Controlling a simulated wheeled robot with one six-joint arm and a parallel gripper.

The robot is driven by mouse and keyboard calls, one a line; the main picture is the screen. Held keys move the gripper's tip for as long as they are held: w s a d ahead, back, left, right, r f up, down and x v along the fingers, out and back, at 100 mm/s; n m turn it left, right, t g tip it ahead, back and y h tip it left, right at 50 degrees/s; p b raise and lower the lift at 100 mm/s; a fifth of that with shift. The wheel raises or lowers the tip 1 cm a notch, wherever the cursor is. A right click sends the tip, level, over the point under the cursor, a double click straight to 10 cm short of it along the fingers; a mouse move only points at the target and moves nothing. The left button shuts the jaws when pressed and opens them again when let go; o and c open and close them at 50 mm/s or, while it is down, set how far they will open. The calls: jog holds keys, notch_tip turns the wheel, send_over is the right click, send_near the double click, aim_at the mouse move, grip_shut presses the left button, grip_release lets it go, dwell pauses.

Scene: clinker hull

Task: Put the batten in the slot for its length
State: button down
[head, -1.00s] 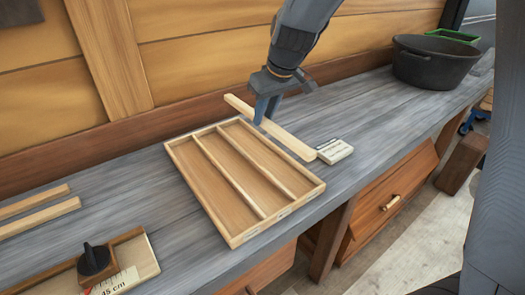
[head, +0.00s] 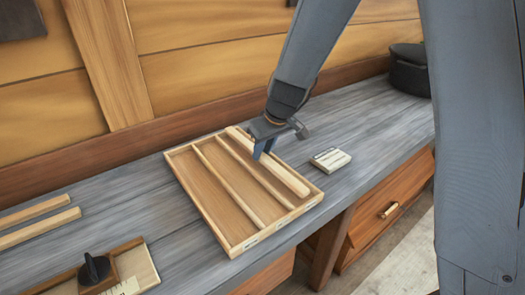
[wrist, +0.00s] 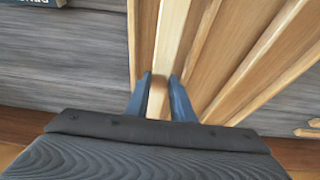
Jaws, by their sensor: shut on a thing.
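My gripper (head: 262,150) is shut on a pale wooden batten (head: 291,179), gripping it nearer its far end. The batten lies lengthwise along the right-hand side of a shallow wooden tray (head: 206,218), over the rightmost slot. In the wrist view my fingers (wrist: 161,92) clasp the batten (wrist: 172,35), which runs between the tray's outer wall and the nearest divider, roughly parallel to them. I cannot tell whether it rests on the slot floor or hangs just above it. The other slots look empty. The small labels on the tray's front edge are unreadable.
A small pale block with dark lines (head: 331,160) lies right of the tray. Two more battens (head: 38,229) lie at the left. A wooden measuring board with a black knob (head: 94,268) sits front left. A black tub (head: 408,75) stands far right. Bench between block and tub is clear.

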jog(key=shift+f+b, duration=0.6)
jog(key=shift+b, duration=0.1)
jog(key=c, duration=1.5)
grip_release()
jog(key=shift+c, duration=0.2)
jog(key=shift+r, duration=0.1)
jog(key=shift+r+p, duration=0.75)
jog(key=shift+p, duration=0.3)
jog(key=b+v, duration=0.3)
jog(key=v, duration=0.9)
jog(key=s+d+f+m+g+h, duration=0.1)
jog(key=s+d+f+m, duration=0.2)
jog(key=s+d+f, duration=0.3)
jog(key=s+d+f+m+g+h, duration=0.1)
jog(key=s+d+f+m, duration=0.2)
jog(key=s, duration=0.9)
jog(key=d+f, duration=0.3)
jog(key=d, duration=0.2)
jog(key=shift+m+g+h, duration=0.3)
jog(key=shift+m+g, duration=0.1)
